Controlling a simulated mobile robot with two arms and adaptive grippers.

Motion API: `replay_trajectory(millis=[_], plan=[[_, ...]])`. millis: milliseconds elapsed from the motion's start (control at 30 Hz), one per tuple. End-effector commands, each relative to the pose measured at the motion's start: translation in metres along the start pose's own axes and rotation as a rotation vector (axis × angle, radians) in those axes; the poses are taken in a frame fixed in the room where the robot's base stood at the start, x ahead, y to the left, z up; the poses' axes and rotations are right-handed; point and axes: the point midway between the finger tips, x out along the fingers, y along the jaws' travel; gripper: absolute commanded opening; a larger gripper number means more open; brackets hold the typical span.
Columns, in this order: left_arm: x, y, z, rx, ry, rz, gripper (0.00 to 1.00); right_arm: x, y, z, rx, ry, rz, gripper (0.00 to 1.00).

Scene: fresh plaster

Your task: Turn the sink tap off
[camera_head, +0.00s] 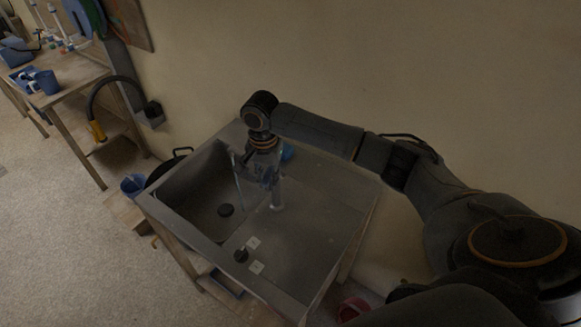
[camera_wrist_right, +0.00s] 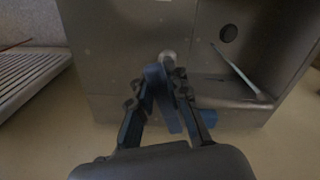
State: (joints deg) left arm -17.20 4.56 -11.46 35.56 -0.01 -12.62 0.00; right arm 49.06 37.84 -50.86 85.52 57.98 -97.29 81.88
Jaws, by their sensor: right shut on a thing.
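The sink (camera_head: 315,222) is a grey metal unit against the wall, with its basin on the left and a flat drainboard on the right. My right gripper (camera_head: 268,182) points down over the back of the sink at the tap. In the right wrist view my right gripper (camera_wrist_right: 163,82) is shut on a blue piece, seemingly the tap handle (camera_wrist_right: 165,103). A pale thin streak (camera_head: 239,190) runs down into the basin; it also shows in the right wrist view (camera_wrist_right: 238,70). I cannot tell if it is water or the spout. My left gripper is out of view.
A dark drain (camera_head: 225,210) lies in the basin. A dark knob (camera_head: 241,255) and two pale labels sit near the front edge. A blue bucket (camera_head: 133,185) stands left of the sink. A wooden table (camera_head: 72,86) with blue containers is at the upper left.

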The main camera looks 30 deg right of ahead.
Motion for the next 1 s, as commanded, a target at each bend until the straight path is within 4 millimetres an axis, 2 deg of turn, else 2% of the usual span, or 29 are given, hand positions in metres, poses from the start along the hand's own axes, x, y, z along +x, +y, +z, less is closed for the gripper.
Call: replay_trajectory(millis=[133,467,700,867,900,1000], plan=[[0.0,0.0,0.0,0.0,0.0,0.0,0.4,-0.004,-0.012,-0.002,0.151,0.009,-0.012,0.0],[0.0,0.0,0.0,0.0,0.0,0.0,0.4,-0.004,-0.013,-0.002,0.191,0.008,-0.01,0.0],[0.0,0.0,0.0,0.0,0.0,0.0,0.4,-0.004,-0.025,-0.005,0.38,0.007,-0.011,0.0],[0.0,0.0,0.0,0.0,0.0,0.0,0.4,-0.005,-0.025,-0.005,0.386,0.008,-0.012,0.0],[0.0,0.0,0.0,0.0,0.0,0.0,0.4,-0.005,-0.025,-0.005,0.386,0.008,-0.012,0.18],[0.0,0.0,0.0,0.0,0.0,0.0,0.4,-0.005,-0.025,-0.005,0.385,0.007,-0.011,0.38]])
